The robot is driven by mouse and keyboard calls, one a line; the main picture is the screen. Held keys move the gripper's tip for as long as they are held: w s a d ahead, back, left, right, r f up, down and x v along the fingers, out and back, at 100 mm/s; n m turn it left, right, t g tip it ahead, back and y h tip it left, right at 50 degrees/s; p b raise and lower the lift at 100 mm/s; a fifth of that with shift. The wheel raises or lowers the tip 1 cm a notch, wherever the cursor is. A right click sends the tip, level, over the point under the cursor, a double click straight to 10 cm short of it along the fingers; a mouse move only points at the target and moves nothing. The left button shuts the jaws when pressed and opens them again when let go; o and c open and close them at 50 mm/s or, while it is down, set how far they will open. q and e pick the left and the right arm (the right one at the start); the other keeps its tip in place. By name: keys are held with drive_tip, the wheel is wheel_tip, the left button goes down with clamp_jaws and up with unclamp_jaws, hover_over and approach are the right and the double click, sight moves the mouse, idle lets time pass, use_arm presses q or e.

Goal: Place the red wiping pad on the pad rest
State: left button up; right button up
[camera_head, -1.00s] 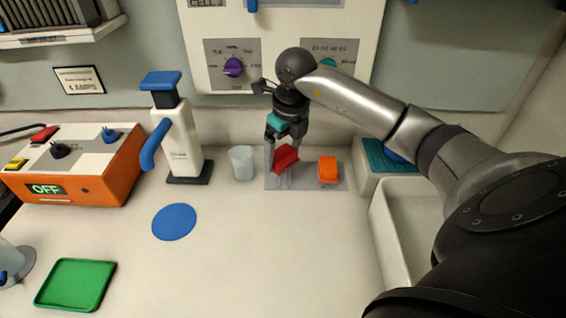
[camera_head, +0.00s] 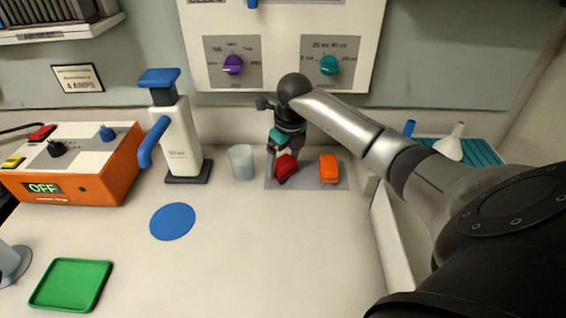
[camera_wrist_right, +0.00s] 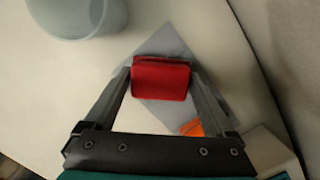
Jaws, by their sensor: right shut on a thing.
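The red wiping pad (camera_head: 286,168) is at the left part of the grey pad rest (camera_head: 309,184) in the head view. My right gripper (camera_head: 285,158) comes down from above and is shut on the pad. In the right wrist view the red pad (camera_wrist_right: 161,78) lies between the two fingertips, with the grey rest (camera_wrist_right: 165,42) behind and below it. I cannot tell whether the pad touches the rest. An orange pad (camera_head: 329,168) lies on the right part of the same rest. My left gripper is not in view.
A translucent cup (camera_head: 242,162) stands just left of the rest. A white and blue pump-like device (camera_head: 178,140) stands farther left. A white bin (camera_head: 392,232) and a teal rack (camera_head: 470,151) are to the right. The counter in front is clear around a blue disc (camera_head: 172,221).

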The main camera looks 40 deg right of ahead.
sight(288, 166)
drive_tip(key=o, duration=1)
drive_tip(key=shift+f, duration=0.1)
drive_tip(key=shift+r, duration=0.2)
wheel_tip(288, 166, up, 12)
drive_tip(key=s+p, duration=0.1)
drive_tip(key=p, duration=0.1)
drive_tip(key=shift+s, duration=0.4)
drive_tip(key=shift+d+f, duration=0.1)
drive_tip(key=shift+f, duration=0.1)
